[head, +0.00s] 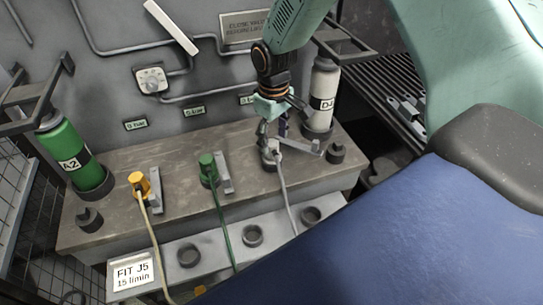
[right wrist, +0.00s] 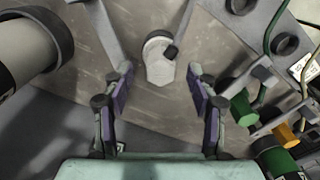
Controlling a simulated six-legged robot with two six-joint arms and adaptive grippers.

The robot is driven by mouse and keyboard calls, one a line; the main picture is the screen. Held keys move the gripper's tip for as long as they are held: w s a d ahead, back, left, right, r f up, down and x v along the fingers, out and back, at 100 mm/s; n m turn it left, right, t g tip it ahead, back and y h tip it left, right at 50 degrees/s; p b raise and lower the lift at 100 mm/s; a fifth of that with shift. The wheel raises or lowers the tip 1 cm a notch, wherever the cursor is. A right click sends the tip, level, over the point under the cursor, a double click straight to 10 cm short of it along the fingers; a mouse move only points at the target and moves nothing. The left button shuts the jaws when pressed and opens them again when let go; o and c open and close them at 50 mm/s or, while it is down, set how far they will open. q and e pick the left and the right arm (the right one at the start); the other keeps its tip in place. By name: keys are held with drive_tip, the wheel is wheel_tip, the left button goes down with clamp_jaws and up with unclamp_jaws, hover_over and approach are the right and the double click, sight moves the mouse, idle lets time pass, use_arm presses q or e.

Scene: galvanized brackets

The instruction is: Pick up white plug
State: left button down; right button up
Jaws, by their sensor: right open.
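The white plug (head: 270,156) sits on the brown bench top below my right gripper (head: 273,132), with a pale hose running from it toward the front. My gripper partly covers it in the head view. In the right wrist view the white plug (right wrist: 159,60) shows as a pale hexagonal body with a round grey-rimmed end. It lies between and just beyond the fingertips of my right gripper (right wrist: 160,77). The fingers are spread, with a gap on both sides of the plug, and hold nothing. My left gripper is not in view.
A yellow plug (head: 138,182) and a green plug (head: 207,164) with hoses stand to the left. A grey bracket (head: 309,147) and white bottle (head: 321,97) are close on the right. A green bottle (head: 74,157) stands far left. A lower ledge has round sockets (head: 252,236).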

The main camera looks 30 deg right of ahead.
sight(274, 143)
wheel_tip(274, 143, down, 3)
drive_tip(key=shift+d+f, duration=0.1)
drive_tip(key=shift+f, duration=0.3)
drive_tip(key=shift+a, duration=0.2)
drive_tip(key=shift+s+r, duration=0.1)
drive_tip(key=shift+c, duration=0.5)
drive_tip(key=shift+d, duration=0.1)
drive_tip(key=c, duration=0.9)
clamp_jaws()
